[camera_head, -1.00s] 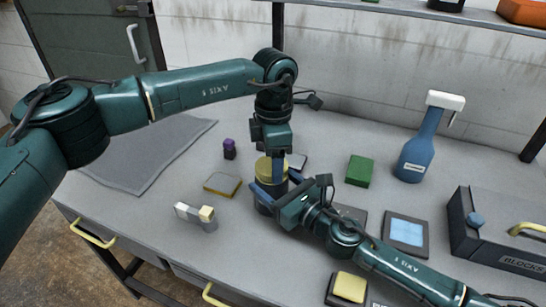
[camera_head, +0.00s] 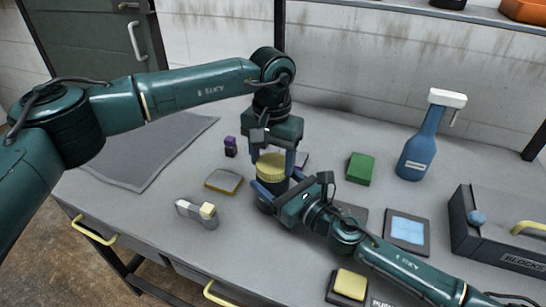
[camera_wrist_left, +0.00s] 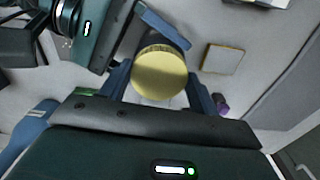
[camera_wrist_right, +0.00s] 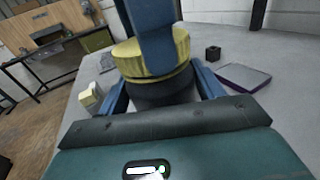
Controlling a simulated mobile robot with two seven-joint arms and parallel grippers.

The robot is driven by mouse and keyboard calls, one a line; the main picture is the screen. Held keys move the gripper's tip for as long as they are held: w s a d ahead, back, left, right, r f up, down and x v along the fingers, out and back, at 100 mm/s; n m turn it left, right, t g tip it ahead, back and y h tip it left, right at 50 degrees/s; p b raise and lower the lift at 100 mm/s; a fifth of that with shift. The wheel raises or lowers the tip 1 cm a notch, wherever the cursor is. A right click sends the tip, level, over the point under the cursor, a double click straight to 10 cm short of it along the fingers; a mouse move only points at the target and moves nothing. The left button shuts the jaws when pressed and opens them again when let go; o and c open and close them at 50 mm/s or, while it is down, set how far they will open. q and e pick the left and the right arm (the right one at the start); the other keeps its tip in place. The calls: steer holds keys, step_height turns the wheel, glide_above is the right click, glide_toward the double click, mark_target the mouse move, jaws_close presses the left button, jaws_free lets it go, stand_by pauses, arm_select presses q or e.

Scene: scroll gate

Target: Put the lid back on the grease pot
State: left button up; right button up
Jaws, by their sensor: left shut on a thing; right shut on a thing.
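The grease pot (camera_head: 266,206) is a dark round pot standing on the bench, with the yellow ribbed lid (camera_head: 271,167) on top of it. The lid shows from above in the left wrist view (camera_wrist_left: 160,73) and sitting on the dark pot body (camera_wrist_right: 160,92) in the right wrist view. My left gripper (camera_head: 272,163) points down from above and is shut on the lid, one blue finger on each side. My right gripper (camera_head: 274,187) comes in low from the right and is shut around the pot body. A left finger hides part of the lid in the right wrist view; whether it is fully seated I cannot tell.
A tan pad (camera_head: 223,181), a small purple-topped item (camera_head: 230,147) and a pale yellow-ended block (camera_head: 197,212) lie left of the pot. The grey mat (camera_head: 150,150) is bare.

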arm_select(q)
steer(key=m, duration=0.3)
steer(key=o, duration=0.9)
steer(key=shift+r, duration=0.1)
steer(key=shift+r, duration=2.15)
